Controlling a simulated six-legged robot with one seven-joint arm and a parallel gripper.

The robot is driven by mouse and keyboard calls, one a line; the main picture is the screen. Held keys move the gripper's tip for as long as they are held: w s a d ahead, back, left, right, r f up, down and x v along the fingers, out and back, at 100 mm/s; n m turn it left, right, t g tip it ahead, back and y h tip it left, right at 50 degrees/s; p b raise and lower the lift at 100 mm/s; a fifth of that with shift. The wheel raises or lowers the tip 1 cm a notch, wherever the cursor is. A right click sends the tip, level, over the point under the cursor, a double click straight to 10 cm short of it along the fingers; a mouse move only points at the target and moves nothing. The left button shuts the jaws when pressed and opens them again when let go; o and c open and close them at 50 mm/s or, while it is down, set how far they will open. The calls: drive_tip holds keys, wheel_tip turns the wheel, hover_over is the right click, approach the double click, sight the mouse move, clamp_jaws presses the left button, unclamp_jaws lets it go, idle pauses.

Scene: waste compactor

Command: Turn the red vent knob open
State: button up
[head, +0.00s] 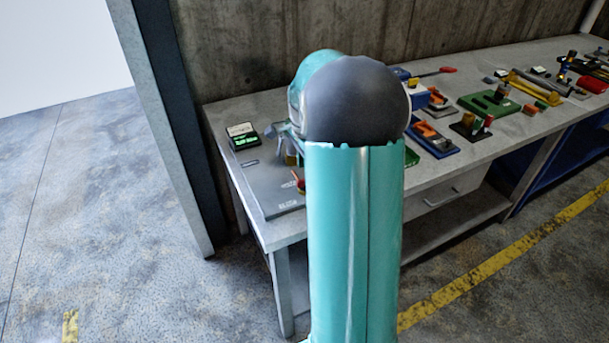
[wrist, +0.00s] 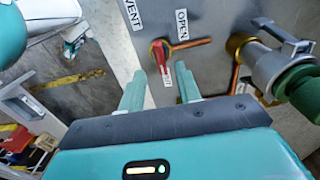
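The red vent knob (wrist: 160,54) is on a grey metal panel (wrist: 208,72) in the wrist view. Its red handle points down in the picture, toward a small white label (wrist: 167,84) that is partly readable. A label OPEN (wrist: 182,25) stands above right of the knob, and VENT (wrist: 133,14) to its left. My gripper (wrist: 159,72) is open, with two teal fingers apart. The knob appears between and just past the fingertips, with nothing held; I cannot tell whether they touch.
A brass and grey valve with a green handle (wrist: 303,90) is right of the knob. A copper-coloured rod (wrist: 192,43) runs near OPEN. The bench (head: 470,140) carries several tools and fixtures, plus a small display (head: 242,135). A dark post (head: 170,120) stands left of the bench.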

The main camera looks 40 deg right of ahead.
drive_tip(key=shift+f, duration=2.15)
clamp_jaws()
